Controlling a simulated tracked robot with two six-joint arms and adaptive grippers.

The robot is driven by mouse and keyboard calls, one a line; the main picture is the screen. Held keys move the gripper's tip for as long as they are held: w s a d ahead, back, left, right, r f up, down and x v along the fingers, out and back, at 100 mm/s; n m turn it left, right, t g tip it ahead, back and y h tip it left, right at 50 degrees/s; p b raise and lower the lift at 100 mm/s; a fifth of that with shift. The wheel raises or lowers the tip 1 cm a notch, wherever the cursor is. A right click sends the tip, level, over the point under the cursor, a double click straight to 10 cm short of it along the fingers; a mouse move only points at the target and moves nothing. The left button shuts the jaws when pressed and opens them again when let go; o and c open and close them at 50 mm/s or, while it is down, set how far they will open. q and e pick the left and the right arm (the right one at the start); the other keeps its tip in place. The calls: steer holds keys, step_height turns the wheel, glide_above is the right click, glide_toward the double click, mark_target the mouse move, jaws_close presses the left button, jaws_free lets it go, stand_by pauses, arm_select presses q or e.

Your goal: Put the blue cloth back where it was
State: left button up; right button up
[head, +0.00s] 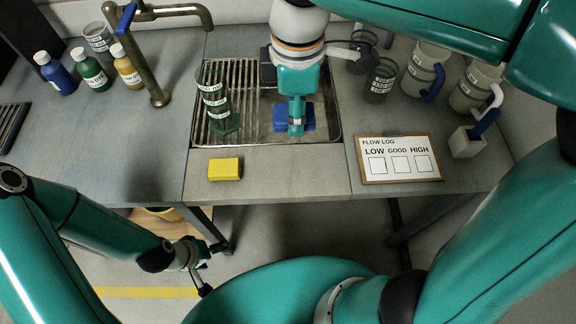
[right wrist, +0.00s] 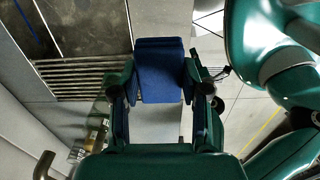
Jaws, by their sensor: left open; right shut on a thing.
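The blue cloth (head: 281,118) is a folded block, seen over the right part of the sink tray (head: 262,137). My right gripper (head: 296,122) is shut on it from above and partly hides it. In the right wrist view the cloth (right wrist: 160,70) sits between the two fingers of that gripper (right wrist: 161,88). I cannot tell whether the cloth touches the tray floor. My left gripper (head: 213,268) is open and empty, low in front of the bench and well away from the cloth.
A ribbed rack and a clear cylinder (head: 214,98) with a green base stand left of the cloth. A yellow sponge (head: 225,169) and a flow log board (head: 399,159) lie near the front edge. Dye bottles (head: 90,72), a tap (head: 150,70) and jugs (head: 424,70) stand around.

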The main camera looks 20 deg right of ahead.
mark_target(293, 168)
step_height(293, 168, down, 17)
steer(key=shift+b, duration=0.75)
steer(key=shift+f, duration=0.1)
steer(key=o, duration=1.2)
steer(key=shift+w, duration=0.1)
steer(key=shift+c, duration=0.2)
steer(key=shift+o, duration=0.2)
steer(key=shift+r, duration=0.2)
step_height(293, 168, up, 12)
steer(key=p, duration=0.1)
steer(key=shift+f, duration=0.1)
